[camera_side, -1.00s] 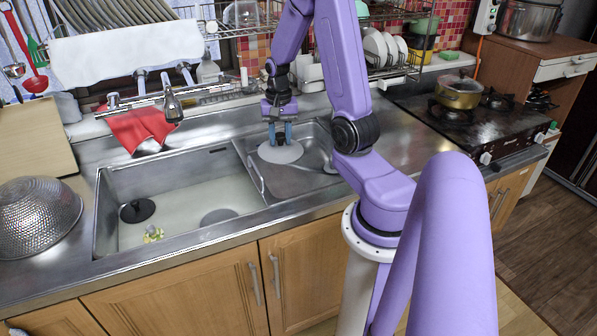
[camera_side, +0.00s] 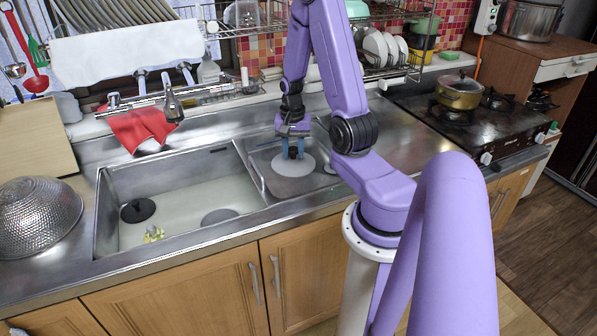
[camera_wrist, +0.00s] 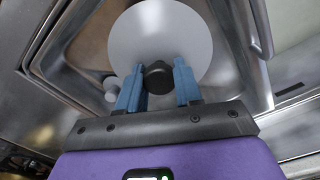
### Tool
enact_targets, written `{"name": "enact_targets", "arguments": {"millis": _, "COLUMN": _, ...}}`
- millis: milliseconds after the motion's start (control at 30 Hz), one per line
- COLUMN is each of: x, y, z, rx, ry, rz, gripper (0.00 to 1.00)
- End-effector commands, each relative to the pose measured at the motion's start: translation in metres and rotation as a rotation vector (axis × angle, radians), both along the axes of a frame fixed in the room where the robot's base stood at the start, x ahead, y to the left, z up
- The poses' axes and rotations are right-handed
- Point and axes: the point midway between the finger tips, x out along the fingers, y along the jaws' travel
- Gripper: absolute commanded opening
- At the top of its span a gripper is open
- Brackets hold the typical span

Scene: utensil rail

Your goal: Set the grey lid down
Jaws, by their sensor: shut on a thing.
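The grey lid (camera_side: 293,166) is a flat round disc with a dark knob (camera_wrist: 158,77) at its middle. In the side view it is over the metal drain tray (camera_side: 258,165) at the right of the sink. My gripper (camera_side: 294,154) is above the lid and shut on its knob, with blue fingers on both sides of it. In the wrist view the lid (camera_wrist: 160,30) fills the upper middle, beyond my gripper (camera_wrist: 158,75). The lid looks about level. I cannot tell whether its underside touches the tray.
The sink basin (camera_side: 185,195) lies to the left, with a black round piece (camera_side: 137,210) in it. A metal colander (camera_side: 38,215) stands further left. A red cloth (camera_side: 142,128) hangs near the faucet (camera_side: 172,105). Bare counter (camera_side: 405,135) and a stove (camera_side: 470,120) are to the right.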

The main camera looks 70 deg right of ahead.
Motion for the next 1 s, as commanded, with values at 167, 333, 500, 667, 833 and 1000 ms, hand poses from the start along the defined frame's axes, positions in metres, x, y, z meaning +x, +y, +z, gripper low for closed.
{"name": "enact_targets", "arguments": {"millis": 167, "x": -0.001, "y": 0.001, "z": -0.017, "rx": 0.002, "ry": 0.006, "rz": -0.022, "gripper": 0.0}}
{"name": "enact_targets", "arguments": {"millis": 333, "x": -0.001, "y": 0.001, "z": -0.036, "rx": 0.001, "ry": 0.006, "rz": -0.021, "gripper": 0.0}}
{"name": "enact_targets", "arguments": {"millis": 500, "x": -0.001, "y": 0.0, "z": -0.045, "rx": -0.002, "ry": 0.003, "rz": -0.021, "gripper": 0.0}}
{"name": "enact_targets", "arguments": {"millis": 667, "x": -0.001, "y": 0.0, "z": -0.059, "rx": 0.0, "ry": 0.005, "rz": -0.019, "gripper": 0.0}}
{"name": "enact_targets", "arguments": {"millis": 833, "x": -0.001, "y": 0.0, "z": -0.074, "rx": -0.001, "ry": 0.005, "rz": -0.019, "gripper": 0.0}}
{"name": "enact_targets", "arguments": {"millis": 1000, "x": -0.001, "y": 0.001, "z": -0.08, "rx": 0.0, "ry": 0.002, "rz": -0.021, "gripper": 0.0}}
